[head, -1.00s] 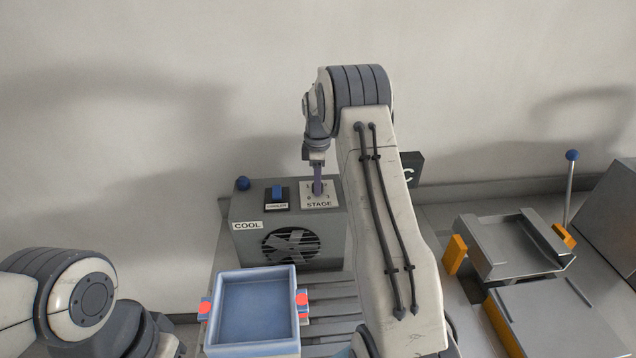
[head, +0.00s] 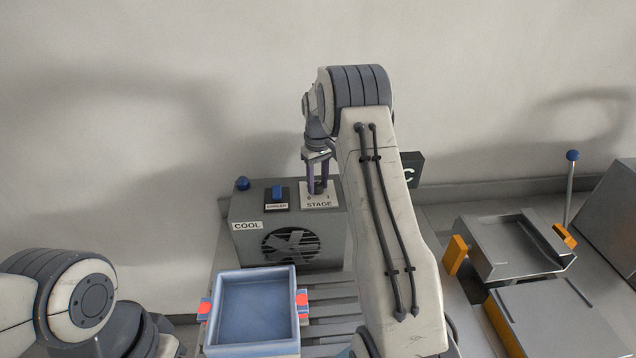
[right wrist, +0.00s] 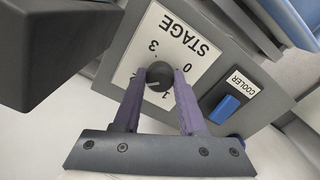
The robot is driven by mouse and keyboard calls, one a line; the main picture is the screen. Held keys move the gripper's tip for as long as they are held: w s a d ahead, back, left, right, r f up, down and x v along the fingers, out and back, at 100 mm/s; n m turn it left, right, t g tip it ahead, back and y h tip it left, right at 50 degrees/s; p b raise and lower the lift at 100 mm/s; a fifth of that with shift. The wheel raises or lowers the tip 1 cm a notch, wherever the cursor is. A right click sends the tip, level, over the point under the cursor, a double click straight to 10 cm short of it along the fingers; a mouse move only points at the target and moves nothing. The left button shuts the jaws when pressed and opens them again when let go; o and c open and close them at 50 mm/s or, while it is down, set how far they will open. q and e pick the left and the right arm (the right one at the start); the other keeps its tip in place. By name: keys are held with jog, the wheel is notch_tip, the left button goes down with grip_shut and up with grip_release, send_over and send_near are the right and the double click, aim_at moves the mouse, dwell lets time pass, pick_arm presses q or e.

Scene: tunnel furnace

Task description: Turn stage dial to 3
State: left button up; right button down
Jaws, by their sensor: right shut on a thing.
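The stage dial (right wrist: 159,76) is a dark round knob on a white plate (right wrist: 190,30) marked STAGE, with the numbers 0, 1 and 3 showing around it in the right wrist view. The plate (head: 322,202) sits on top of the grey COOL box (head: 245,250) in the head view. My right gripper (right wrist: 160,80) points down at the plate, its two purple fingers shut on the dial from both sides; it also shows in the head view (head: 318,188). The dial's pointer is not clear. My left gripper is out of view; only part of my left arm shows.
Beside the plate is a blue COOLER switch (head: 278,193), and a blue knob (head: 242,183) stands at the box's left corner. A blue tray (head: 252,270) lies in front on slats. A lever with a blue ball (head: 572,155) stands at the right.

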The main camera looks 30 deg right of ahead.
jog(key=m, duration=0.4)
jog(key=shift+m, duration=0.3)
jog(key=m, duration=0.4)
jog(key=shift+m, duration=0.3)
jog(key=m, duration=0.4)
jog(key=shift+m, duration=0.3)
jog(key=shift+r+m, duration=0.1)
jog(key=shift+m, duration=1.7)
jog(key=shift+c, duration=2.3)
grip_release()
